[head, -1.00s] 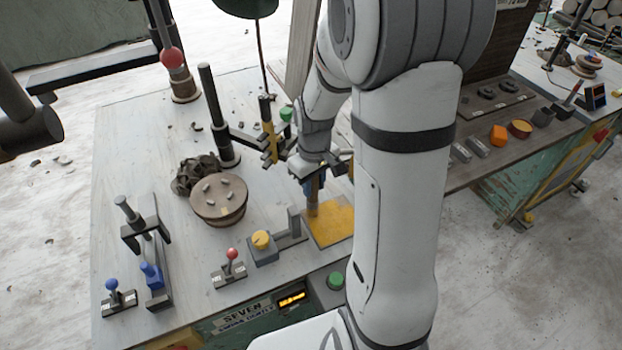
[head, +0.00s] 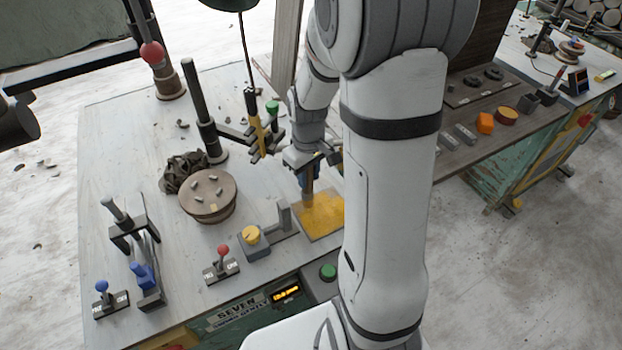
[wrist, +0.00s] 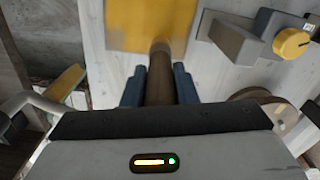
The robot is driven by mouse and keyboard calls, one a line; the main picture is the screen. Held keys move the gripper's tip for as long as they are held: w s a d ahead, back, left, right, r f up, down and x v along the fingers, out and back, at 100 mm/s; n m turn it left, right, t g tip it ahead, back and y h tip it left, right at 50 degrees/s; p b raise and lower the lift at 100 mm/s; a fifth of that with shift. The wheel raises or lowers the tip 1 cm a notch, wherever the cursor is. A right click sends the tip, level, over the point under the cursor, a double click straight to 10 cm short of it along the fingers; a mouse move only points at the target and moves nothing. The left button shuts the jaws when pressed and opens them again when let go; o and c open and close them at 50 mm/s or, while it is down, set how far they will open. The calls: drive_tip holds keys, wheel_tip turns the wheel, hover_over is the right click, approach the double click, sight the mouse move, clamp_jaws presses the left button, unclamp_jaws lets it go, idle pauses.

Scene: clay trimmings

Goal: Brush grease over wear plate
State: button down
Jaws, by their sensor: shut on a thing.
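The wear plate (head: 322,220) is a flat square with a patchy yellow surface on the pale bench. It also shows at the top of the wrist view (wrist: 130,30). My gripper (head: 307,176) is shut on a brush (head: 307,195) with a brown shaft, held about upright over the plate's back left part. In the wrist view, the blue fingers of my gripper (wrist: 158,85) close on both sides of the brush (wrist: 159,75), and its far end reaches the yellow surface. I cannot tell how firmly it touches. My arm hides the plate's right side.
A yellow knob on a grey box (head: 251,237) and an upright bracket (head: 283,213) stand just left of the plate. A round wooden turntable (head: 208,197), a red-knobbed lever (head: 222,257) and a black post (head: 201,110) are further left.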

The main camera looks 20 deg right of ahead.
drive_tip(key=shift+w+a, duration=0.1)
drive_tip(key=shift+w, duration=0.8)
drive_tip(key=shift+s+d, duration=1.7)
drive_tip(key=shift+s, duration=0.2)
drive_tip(key=w+d, duration=0.2)
drive_tip(key=w, duration=0.1)
drive_tip(key=w+d, duration=0.1)
drive_tip(key=shift+w+b, duration=0.2)
drive_tip(key=shift+b, duration=0.15)
idle(0.7)
